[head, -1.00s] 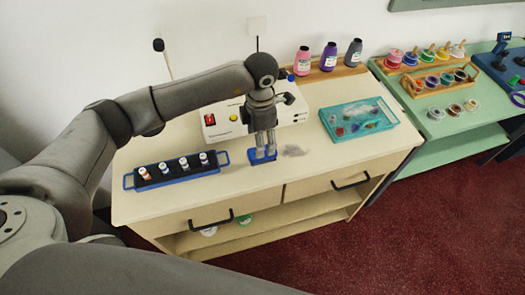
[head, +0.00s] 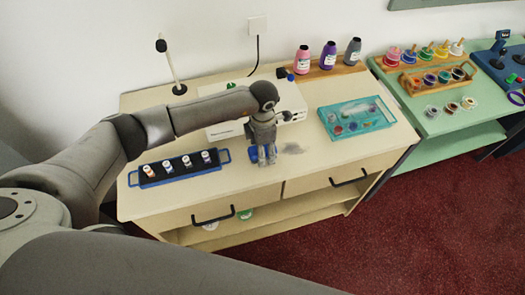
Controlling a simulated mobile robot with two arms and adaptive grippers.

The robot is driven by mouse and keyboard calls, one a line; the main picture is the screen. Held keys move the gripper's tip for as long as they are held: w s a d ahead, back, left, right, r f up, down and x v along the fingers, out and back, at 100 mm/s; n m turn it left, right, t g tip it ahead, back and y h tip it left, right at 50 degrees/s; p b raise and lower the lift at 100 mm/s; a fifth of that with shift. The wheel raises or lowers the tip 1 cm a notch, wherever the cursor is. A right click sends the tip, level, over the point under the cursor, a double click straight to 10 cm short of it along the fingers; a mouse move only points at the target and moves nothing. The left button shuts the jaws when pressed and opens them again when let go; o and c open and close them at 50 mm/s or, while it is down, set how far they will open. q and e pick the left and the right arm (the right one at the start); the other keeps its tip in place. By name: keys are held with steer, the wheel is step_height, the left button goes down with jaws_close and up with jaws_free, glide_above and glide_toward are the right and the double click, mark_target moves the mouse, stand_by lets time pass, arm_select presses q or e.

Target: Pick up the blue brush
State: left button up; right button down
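A small blue object (head: 253,154), which looks like the blue brush, lies on the wooden counter top near its middle. The fingers of my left gripper (head: 267,162) point down right at it and hide most of it; only its left part shows. The fingertips are close to the counter top. Two fingers show with a narrow gap, but I cannot tell whether they hold the blue object. My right gripper is not in view.
A blue tray (head: 224,156) of small bottles stands left of the gripper. A white box (head: 295,100) is behind it, partly hidden by my arm. A teal case (head: 386,118) and a wooden rack (head: 350,68) with bottles are to the right. The front right counter top is clear.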

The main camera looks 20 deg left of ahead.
arm_select(q)
steer(key=shift+f+b, duration=0.25)
steer(key=shift+b, duration=0.15)
stand_by(0.4)
steer(key=c, duration=1.1)
steer(key=shift+r, duration=0.15)
steer(key=shift+r+p, duration=0.25)
steer(key=shift+p, duration=0.1)
step_height(320, 180, up, 2)
steer(key=b, duration=0.2)
steer(key=shift+w+r+b, duration=0.1)
steer(key=shift+r+b, duration=0.05)
steer(key=shift+b, duration=0.2)
steer(key=s+r+b, duration=0.1)
steer(key=s+r, duration=0.2)
steer(key=s, duration=0.1)
steer(key=s+d+r+b, duration=0.1)
steer(key=s+r+b, duration=0.1)
steer(key=s+r, duration=0.2)
steer(key=s+d+r+b, duration=0.1)
steer(key=s+r, duration=0.2)
steer(key=s, duration=0.3)
steer(key=shift+r, duration=0.25)
